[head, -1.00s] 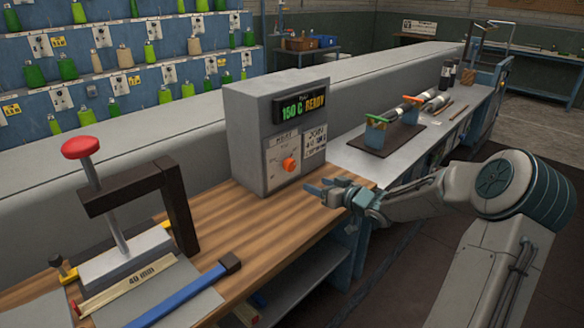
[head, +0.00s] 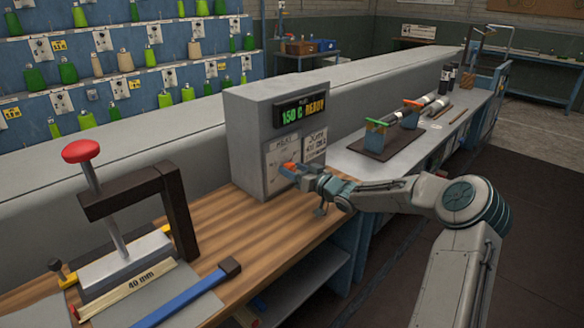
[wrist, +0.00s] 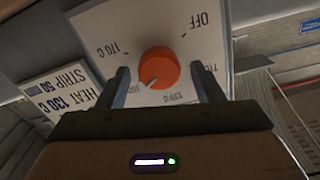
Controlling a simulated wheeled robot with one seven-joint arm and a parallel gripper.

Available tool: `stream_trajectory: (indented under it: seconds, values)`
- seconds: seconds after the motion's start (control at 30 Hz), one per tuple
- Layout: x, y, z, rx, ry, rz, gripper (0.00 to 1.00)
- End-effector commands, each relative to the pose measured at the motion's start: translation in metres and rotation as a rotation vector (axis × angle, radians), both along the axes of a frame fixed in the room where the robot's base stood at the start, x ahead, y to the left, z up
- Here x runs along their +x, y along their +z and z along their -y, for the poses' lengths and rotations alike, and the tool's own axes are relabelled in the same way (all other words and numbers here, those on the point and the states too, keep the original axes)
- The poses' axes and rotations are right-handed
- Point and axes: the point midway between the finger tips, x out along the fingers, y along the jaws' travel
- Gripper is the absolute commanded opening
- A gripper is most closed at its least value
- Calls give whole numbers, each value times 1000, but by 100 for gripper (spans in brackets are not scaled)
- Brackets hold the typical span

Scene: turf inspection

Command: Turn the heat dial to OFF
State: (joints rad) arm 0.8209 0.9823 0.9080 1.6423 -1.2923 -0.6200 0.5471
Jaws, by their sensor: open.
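The heat dial is an orange round knob (wrist: 158,68) on a white scale plate (wrist: 205,45) marked OFF and 170 C. In the wrist view the scale looks upside down, with OFF at the upper right; the knob's pale pointer mark is at its lower left, away from OFF. My gripper (wrist: 165,88) is open, one finger on each side of the knob; I cannot tell whether they touch it. In the head view my gripper (head: 300,178) is at the front of the grey control box (head: 248,135) and partly hides the knob (head: 289,169). The box's display reads 150 C READY.
A press with a red knob (head: 82,150) and a blue bar (head: 185,297) are on the wooden bench at left. The wooden bench top (head: 230,220) before the box is mostly clear.

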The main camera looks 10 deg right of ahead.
Motion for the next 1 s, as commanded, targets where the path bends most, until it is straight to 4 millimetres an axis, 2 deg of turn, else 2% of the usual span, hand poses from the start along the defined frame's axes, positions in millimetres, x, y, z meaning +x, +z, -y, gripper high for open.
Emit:
stream_trajectory:
  seconds: [0.17,0.43,0.47,0.6,0.63,1.0]
  values:
    - [10,0,-7,1,0,1,61]
    - [11,0,-8,0,-1,0,61]
    - [11,0,-8,0,-1,0,58]
    - [11,0,-8,0,-1,0,19]
    - [11,0,-8,0,-1,0,16]
    - [11,-1,-8,-41,-2,28,16]
